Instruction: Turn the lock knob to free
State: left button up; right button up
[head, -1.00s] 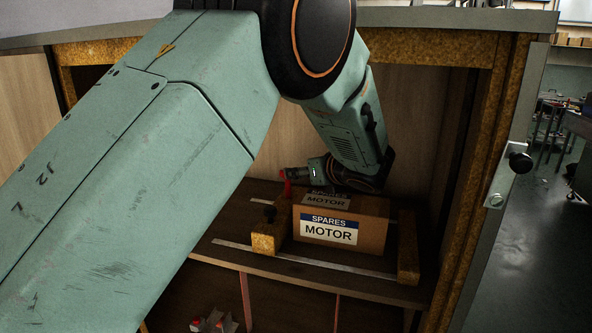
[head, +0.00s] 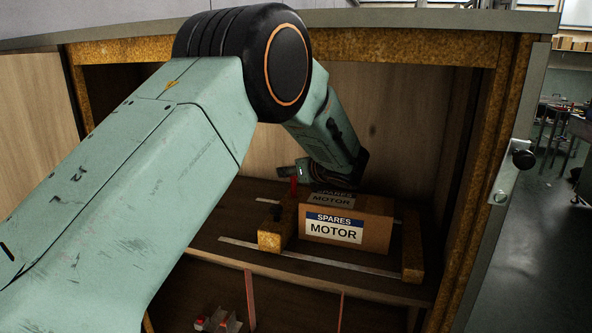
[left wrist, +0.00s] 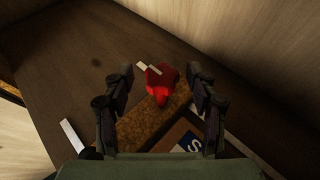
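A red knob (left wrist: 160,82) stands at the far end of a brown speckled block (left wrist: 150,120) on the shelf; a pale strip lies by it. My right gripper is not in view.
A cardboard box labelled SPARES MOTOR (head: 372,222) sits on the shelf (head: 240,228) between speckled blocks. A black knob (head: 522,160) is on the cabinet's right edge. Red and grey items (head: 218,320) lie below.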

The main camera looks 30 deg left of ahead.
pick_arm(q)
jog(key=shift+w+a+f, duration=0.1)
jog(key=shift+w+f, duration=0.15)
jog(key=shift+c, duration=1.4)
jog(key=shift+s+r, duration=0.1)
jog(key=c, duration=0.7)
